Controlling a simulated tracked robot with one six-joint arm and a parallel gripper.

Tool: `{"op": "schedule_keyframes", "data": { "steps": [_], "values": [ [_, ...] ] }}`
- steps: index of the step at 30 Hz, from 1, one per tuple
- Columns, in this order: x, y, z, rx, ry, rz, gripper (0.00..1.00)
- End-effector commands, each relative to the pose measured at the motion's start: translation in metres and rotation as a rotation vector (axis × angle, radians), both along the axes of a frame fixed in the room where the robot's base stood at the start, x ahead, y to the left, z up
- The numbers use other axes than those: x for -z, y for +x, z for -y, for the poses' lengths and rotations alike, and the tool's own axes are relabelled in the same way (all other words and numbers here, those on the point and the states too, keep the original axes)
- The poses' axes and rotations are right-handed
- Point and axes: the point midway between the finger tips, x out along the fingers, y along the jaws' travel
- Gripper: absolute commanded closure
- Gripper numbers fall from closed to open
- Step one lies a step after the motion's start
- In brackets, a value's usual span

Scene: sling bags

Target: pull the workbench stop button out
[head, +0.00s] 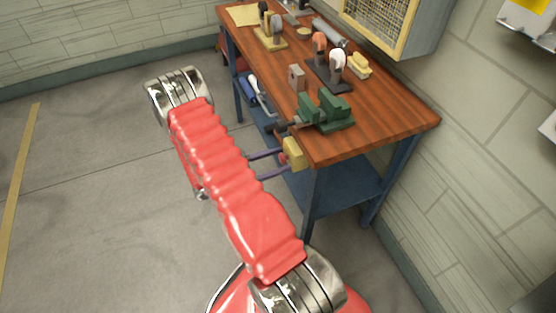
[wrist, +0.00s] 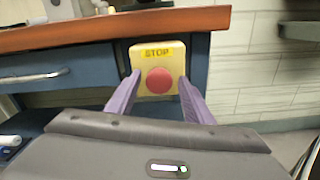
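The stop button is a red round knob (wrist: 160,81) on a yellow box (wrist: 176,51) labelled STOP, fixed to the front of the workbench below its wooden top. In the head view the yellow box (head: 294,153) shows at the bench's near corner, with the red knob (head: 283,158) on its side. My gripper (wrist: 158,88) has two purple fingers, one on each side of the knob in the wrist view. The fingers are apart, with visible room between them and the knob. In the head view the purple fingers (head: 268,164) reach toward the box. Finger contact is not visible.
The workbench top (head: 385,115) carries a green vise (head: 325,112) near the corner, with several tools behind it. A blue drawer (wrist: 55,79) with a handle is left of the box. A blue lower shelf (head: 335,190) is below. Open floor lies left.

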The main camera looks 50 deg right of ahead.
Motion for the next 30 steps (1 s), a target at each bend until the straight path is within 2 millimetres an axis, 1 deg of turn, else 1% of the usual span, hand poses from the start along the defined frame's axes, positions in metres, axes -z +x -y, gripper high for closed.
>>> {"op": "schedule_keyframes", "data": {
  "steps": [1, 2, 20, 26, 30],
  "values": [
    [0.0000, 0.0001, -0.0001, 0.000, 0.000, 0.000, 0.56],
    [0.0000, 0.0001, -0.0001, 0.000, 0.000, 0.000, 0.58],
    [0.0005, -0.0013, -0.0008, 0.003, 0.001, -0.003, 1.00],
    [0.0007, -0.0013, -0.0018, 0.004, 0.001, -0.003, 1.00],
    [0.0009, 0.0033, -0.0100, 0.004, 0.002, -0.003, 1.00]
  ]
}}
